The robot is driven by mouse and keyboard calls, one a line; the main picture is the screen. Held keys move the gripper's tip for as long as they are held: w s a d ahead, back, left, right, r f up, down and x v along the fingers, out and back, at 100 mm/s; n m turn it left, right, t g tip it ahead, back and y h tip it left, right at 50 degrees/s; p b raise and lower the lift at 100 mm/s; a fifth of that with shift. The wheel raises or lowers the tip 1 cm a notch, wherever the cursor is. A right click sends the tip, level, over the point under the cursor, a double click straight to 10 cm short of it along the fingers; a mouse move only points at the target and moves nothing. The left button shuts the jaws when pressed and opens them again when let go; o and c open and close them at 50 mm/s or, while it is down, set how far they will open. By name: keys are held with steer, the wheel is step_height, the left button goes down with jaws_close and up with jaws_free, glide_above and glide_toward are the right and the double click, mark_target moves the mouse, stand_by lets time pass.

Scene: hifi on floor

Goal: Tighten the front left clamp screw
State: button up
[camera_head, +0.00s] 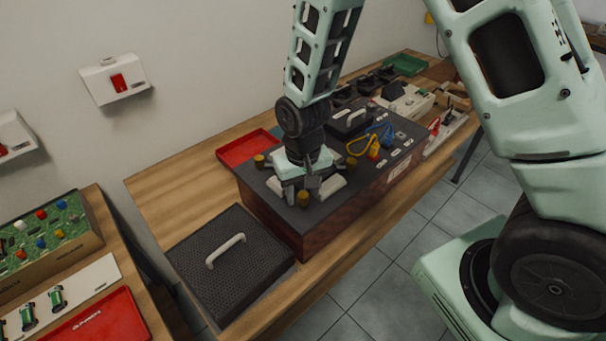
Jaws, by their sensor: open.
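A dark-topped box (268,205) with reddish-brown sides stands on the wooden bench. Brass-coloured knobs, which look like the clamp screws, show around my gripper: one at the left (259,160), one nearest the camera (303,199) and one at the right (351,163). Which of them is the front left one I cannot tell for sure. My gripper (312,186) points down among these knobs, low over the box top. It is open. Its body hides part of the fixture below it, and I see no knob between its fingers.
A black perforated panel (190,257) with a white handle lies left of the box. A red tray (248,147) lies behind it. A yellow cable loop (365,146) and blue clip (384,133) lie on the box's right part. Bare bench (165,195) shows at the left.

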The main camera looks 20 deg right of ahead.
mark_target(303, 194)
step_height(303, 194, up, 17)
steer(key=b, duration=0.2)
steer(key=shift+r, duration=0.15)
stand_by(0.4)
steer(key=s+a+n, duration=0.3)
steer(key=s+n, duration=0.1)
steer(key=s, duration=0.6)
steer(key=s+a+f+n, duration=0.1)
steer(key=s+a+n, duration=0.2)
steer(key=s, duration=0.6)
steer(key=shift+s+n+y, duration=0.3)
steer(key=shift+s+n, duration=0.05)
steer(key=shift+n, duration=0.05)
